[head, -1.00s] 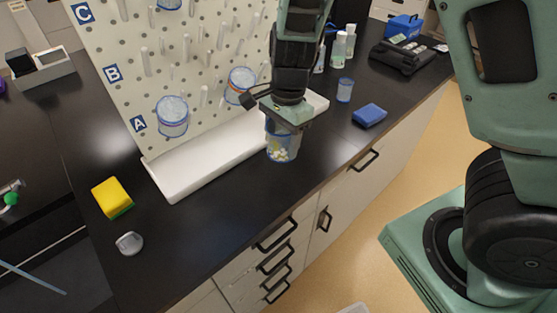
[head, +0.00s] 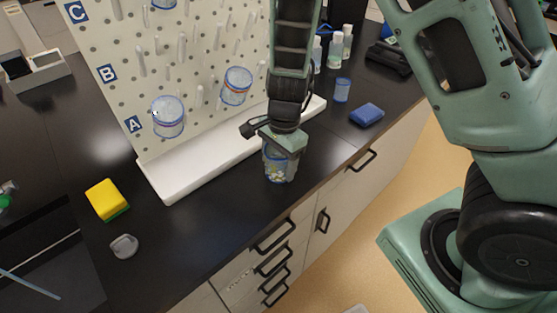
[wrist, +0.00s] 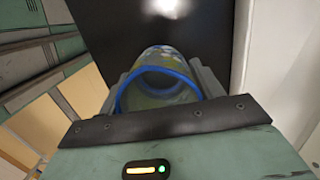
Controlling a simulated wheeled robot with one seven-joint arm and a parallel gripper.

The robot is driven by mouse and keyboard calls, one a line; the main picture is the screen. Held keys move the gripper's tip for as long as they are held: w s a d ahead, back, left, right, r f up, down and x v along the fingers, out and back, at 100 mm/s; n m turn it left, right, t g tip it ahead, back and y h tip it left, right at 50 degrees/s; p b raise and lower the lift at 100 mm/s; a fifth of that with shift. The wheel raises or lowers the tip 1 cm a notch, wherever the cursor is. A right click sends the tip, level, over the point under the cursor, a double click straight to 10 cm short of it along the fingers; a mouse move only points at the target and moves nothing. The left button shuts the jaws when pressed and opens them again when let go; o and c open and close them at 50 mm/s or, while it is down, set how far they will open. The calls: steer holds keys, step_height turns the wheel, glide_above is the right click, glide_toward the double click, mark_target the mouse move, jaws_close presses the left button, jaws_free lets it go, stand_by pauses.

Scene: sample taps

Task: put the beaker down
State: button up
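The clear beaker (head: 279,168) has a blue rim and pale yellow and white bits inside. It is upright over the black counter, in front of the white tray at the pegboard's foot. My gripper (head: 283,146) is above it in the head view, with the fingers around its upper part. In the wrist view the beaker (wrist: 160,88) sits between the two grey fingers, which press on its sides. Its base is at or very near the counter top; I cannot tell whether it touches.
The pegboard (head: 115,100) with its white tray (head: 185,180) stands behind. Other beakers (head: 168,117) hang on pegs. The counter's front edge is close.

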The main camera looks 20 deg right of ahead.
steer(key=shift+o, duration=0.9)
steer(key=shift+r, duration=0.1)
step_height(320, 180, up, 11)
steer(key=d+p, duration=0.1)
steer(key=p, duration=0.1)
steer(key=s+a+r+n, duration=0.3)
steer(key=s+n, duration=0.7)
steer(key=n, duration=0.1)
steer(key=s+a+r+n, duration=0.4)
steer(key=s+n, duration=0.6)
steer(key=n, duration=0.1)
steer(key=shift+a+r+h, duration=0.2)
steer(key=shift+h, duration=0.2)
steer(key=shift+o, duration=0.4)
